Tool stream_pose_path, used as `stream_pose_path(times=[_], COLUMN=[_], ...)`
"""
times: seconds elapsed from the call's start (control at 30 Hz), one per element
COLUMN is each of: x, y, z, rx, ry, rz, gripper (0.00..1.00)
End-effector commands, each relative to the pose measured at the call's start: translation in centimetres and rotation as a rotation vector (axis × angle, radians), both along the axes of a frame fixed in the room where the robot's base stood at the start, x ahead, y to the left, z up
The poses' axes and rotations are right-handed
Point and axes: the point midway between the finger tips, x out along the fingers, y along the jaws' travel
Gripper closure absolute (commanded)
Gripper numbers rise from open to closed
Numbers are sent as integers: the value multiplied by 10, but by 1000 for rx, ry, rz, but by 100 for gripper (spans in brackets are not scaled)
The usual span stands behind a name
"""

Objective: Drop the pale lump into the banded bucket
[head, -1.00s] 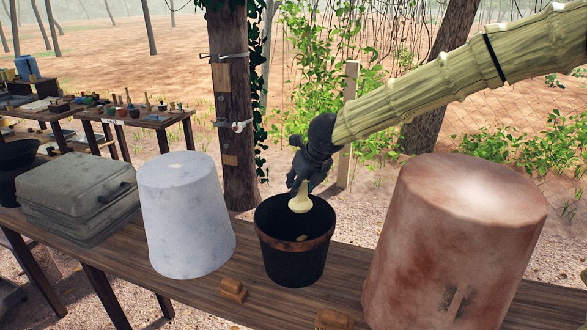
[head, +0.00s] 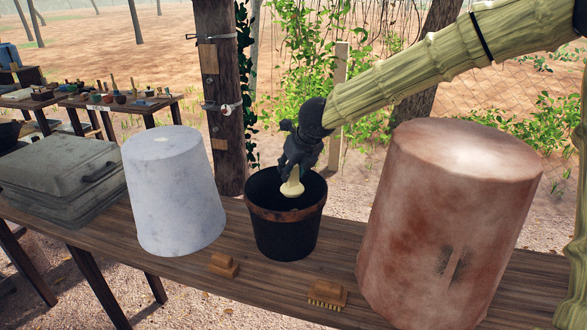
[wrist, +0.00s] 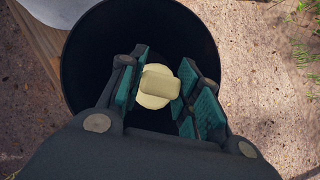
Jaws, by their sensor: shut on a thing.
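The pale lump (head: 292,188) is cream-coloured and hangs from my gripper (head: 293,172). In the wrist view the lump (wrist: 156,85) shows between the green finger pads, and my gripper (wrist: 160,88) is shut on it. The banded bucket (head: 284,232) is black with a rusty brown band near its rim and stands upright on the bench. The lump is at the bucket's mouth, inside the rim outline. The wrist view looks down into the dark bucket (wrist: 85,60); its floor is too dark to make out.
A white upturned bucket (head: 172,195) stands left of the banded one, and a large reddish-brown one (head: 450,220) right. A grey case (head: 60,175) is at far left. Two brushes (head: 223,265) (head: 327,294) lie at the front of the wooden bench (head: 270,285). A post (head: 222,100) rises behind.

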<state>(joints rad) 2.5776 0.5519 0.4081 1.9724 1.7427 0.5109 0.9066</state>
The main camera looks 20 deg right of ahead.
Motion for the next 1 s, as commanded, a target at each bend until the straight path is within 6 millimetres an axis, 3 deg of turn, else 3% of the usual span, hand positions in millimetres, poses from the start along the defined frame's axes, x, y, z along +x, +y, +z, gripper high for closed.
stream_pose_path(times=[0.27,0.3,0.43,0.77,1.0], x=[0,0,0,0,-11], y=[-1,-1,0,0,-3], z=[-2,-2,-2,-2,17], rx=[1,1,0,0,1], ry=[0,0,0,0,-2], rz=[-1,-1,0,0,-2], gripper=[91,65,42,42,42])
